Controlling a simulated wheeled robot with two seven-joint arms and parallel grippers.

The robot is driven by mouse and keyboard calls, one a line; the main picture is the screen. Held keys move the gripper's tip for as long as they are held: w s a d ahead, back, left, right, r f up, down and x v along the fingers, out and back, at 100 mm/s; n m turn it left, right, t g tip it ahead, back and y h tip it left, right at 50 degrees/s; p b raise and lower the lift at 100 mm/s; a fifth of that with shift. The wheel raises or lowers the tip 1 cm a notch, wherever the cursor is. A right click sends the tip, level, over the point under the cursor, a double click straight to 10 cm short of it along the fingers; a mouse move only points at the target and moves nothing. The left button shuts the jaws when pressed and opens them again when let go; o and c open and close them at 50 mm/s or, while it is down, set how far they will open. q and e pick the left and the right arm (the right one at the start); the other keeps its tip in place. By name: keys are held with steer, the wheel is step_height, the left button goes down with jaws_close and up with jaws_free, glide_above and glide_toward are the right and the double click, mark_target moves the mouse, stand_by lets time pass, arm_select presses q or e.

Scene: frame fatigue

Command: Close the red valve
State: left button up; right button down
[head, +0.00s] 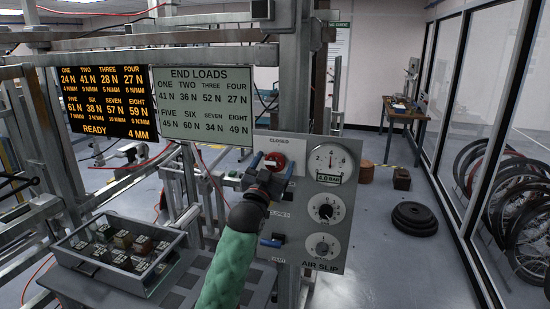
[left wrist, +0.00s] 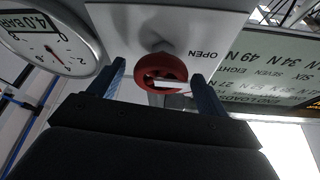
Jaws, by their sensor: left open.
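The red valve (head: 274,160) is a round knob high on the left of the grey "AIR SLIP" panel (head: 301,250), under a "CLOSED" label. My left gripper (head: 271,170) is open in front of it, one finger on each side. In the left wrist view the red valve (left wrist: 160,72) sits between the tips of my left gripper (left wrist: 160,84), with visible gaps on both sides. My right gripper is not in view.
Beside the valve is a round gauge (head: 331,161), with two smaller dials below it. A small blue handle (head: 271,242) sits lower on the panel, near my forearm. A grey tray (head: 125,281) of blocks stands at lower left. The floor right of the panel is partly clear.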

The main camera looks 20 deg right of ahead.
arm_select(q)
steer(key=shift+w+d+r, duration=0.15)
steer(key=shift+w+d, duration=0.2)
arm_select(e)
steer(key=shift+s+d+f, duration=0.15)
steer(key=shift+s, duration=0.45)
arm_select(q)
steer(key=c, duration=1)
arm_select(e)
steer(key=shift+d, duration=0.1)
